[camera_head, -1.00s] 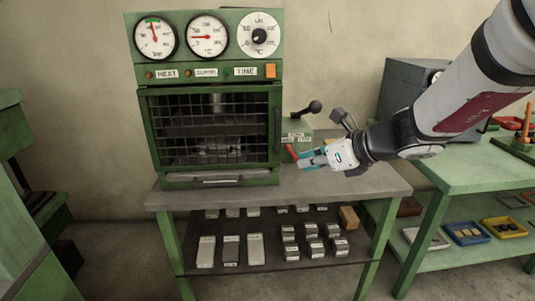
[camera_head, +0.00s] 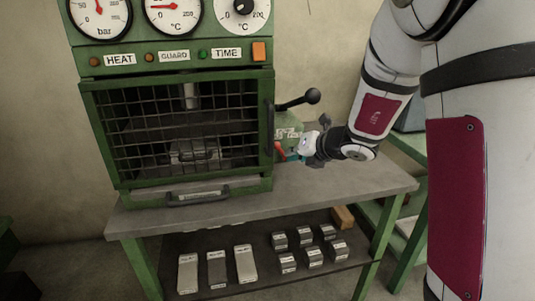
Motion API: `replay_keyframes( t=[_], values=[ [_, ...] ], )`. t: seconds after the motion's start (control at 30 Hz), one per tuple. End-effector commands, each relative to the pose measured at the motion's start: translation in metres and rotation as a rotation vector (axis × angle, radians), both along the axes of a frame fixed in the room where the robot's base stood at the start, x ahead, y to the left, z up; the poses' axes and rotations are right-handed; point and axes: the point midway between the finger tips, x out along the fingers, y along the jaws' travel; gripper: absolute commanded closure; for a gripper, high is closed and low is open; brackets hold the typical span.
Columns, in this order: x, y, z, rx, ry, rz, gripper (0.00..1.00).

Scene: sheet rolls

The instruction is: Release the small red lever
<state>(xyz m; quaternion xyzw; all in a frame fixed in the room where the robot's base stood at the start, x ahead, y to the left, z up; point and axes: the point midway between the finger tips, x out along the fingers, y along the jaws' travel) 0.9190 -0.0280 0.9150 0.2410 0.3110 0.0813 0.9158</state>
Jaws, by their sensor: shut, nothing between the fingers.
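The small red lever (camera_head: 280,151) sticks out at the right side of the green press (camera_head: 175,195), low beside a small green box (camera_head: 289,129). My gripper (camera_head: 292,156) is shut and empty, with its teal fingertips right at the lever's right side. I cannot tell whether they touch it. The gripper's body hides part of the box and of the space behind the lever.
A long black lever with a ball knob (camera_head: 313,96) rises above the green box. The press's mesh guard (camera_head: 180,125) is down over a metal block. The grey bench top (camera_head: 340,184) is clear in front. Several metal blocks lie on the shelf below.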

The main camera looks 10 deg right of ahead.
Motion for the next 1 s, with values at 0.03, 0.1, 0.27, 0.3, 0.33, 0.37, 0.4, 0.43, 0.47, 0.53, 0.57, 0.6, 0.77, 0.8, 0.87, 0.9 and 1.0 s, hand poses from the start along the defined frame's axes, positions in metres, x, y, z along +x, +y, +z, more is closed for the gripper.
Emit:
replay_keyframes(
  t=[0.03,0.1,0.27,0.3,0.33,0.37,0.4,0.43,0.47,0.53,0.57,0.6,0.77,0.8,0.87,0.9,1.0],
  values=[
    [0.000,0.000,0.000,0.000,0.000,-0.002,1.00],
    [0.000,0.000,0.000,0.000,0.000,-0.002,1.00],
    [0.000,0.000,0.000,0.000,0.000,0.000,1.00],
    [0.000,0.000,0.000,0.000,0.000,0.000,1.00],
    [0.001,0.000,0.000,0.000,0.000,0.000,1.00],
    [0.002,0.001,-0.001,0.000,0.000,0.000,1.00],
    [0.003,0.001,-0.002,-0.001,0.000,0.001,1.00],
    [0.005,0.002,-0.004,-0.001,0.000,0.001,1.00],
    [0.008,0.003,-0.005,-0.001,0.000,0.001,1.00],
    [0.015,0.006,-0.011,-0.001,0.001,0.002,1.00],
    [0.018,0.008,-0.014,-0.001,0.001,0.003,1.00],
    [0.024,0.010,-0.018,-0.002,0.001,0.004,1.00],
    [0.047,0.019,-0.033,-0.003,0.001,0.004,1.00],
    [0.052,0.020,-0.037,-0.002,0.001,0.003,1.00],
    [0.059,0.023,-0.041,-0.002,0.000,0.002,1.00],
    [0.064,0.025,-0.044,-0.002,0.001,0.002,1.00],
    [0.072,0.028,-0.049,-0.002,0.000,0.003,1.00]
  ],
)
